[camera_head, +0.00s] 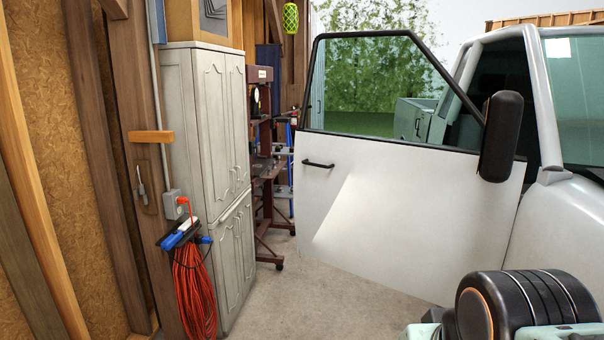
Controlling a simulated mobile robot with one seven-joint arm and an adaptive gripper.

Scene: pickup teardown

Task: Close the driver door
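The driver door (405,215) of a white pickup (565,215) stands wide open, swung out to the left of the cab. It has a black window frame, a black handle (318,164) near its far left edge and a black side mirror (501,137) at its right. Part of my arm (525,305) shows at the lower right, in front of the pickup's side and apart from the door. My gripper is not in view. The door's lower right edge meets the truck body near the fender.
A pale cabinet (205,160) stands along the left wall, with a coiled orange cord (194,290) hanging by it. A dark red press frame (262,170) and a blue ladder stand behind. Bare concrete floor (300,300) lies between the cabinet and the door.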

